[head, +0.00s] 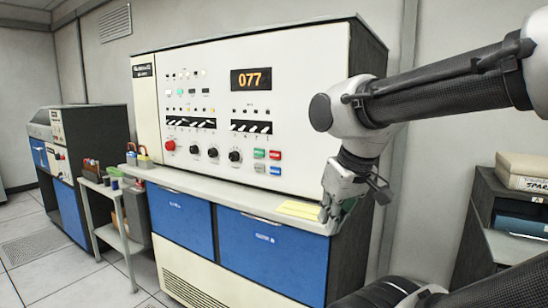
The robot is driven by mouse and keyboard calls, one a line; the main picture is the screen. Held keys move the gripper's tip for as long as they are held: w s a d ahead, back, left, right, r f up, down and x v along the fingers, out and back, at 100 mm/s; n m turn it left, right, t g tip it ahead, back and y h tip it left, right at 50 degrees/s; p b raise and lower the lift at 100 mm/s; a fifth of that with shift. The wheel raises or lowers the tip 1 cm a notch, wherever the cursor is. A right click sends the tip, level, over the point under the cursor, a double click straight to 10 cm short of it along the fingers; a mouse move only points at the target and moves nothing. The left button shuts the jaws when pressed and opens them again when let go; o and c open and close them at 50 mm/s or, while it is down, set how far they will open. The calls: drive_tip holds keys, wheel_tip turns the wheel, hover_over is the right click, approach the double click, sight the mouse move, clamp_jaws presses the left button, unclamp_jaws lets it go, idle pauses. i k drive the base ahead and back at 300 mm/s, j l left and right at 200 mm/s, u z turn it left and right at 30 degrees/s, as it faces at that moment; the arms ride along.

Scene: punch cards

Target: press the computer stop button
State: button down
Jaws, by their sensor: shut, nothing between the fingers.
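The computer (262,107) is a white upright console with a lit orange "077" display (251,79), rows of switches and black knobs. A small block of buttons sits at its lower right: a green button (259,153), a red button (275,155), a pale one (260,168) and a blue one (275,170). Their labels are too small to read. A round red knob-like button (169,146) is at the panel's left. My gripper (326,216) is shut and empty, pointing down near the right end of the desk ledge, right of and below the button block, apart from it.
The ledge (225,188) juts out below the panel, above blue doors. Yellow cards (300,208) lie on it beside my gripper. A shelf with boxes (522,171) stands at right. A small cart (112,215) and another machine (82,150) stand at left.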

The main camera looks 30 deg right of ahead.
sight(276, 155)
drive_tip(key=j+z, duration=0.4)
drive_tip(key=k+j+z, duration=0.1)
drive_tip(key=j+z, duration=0.3)
drive_tip(key=j, duration=0.15)
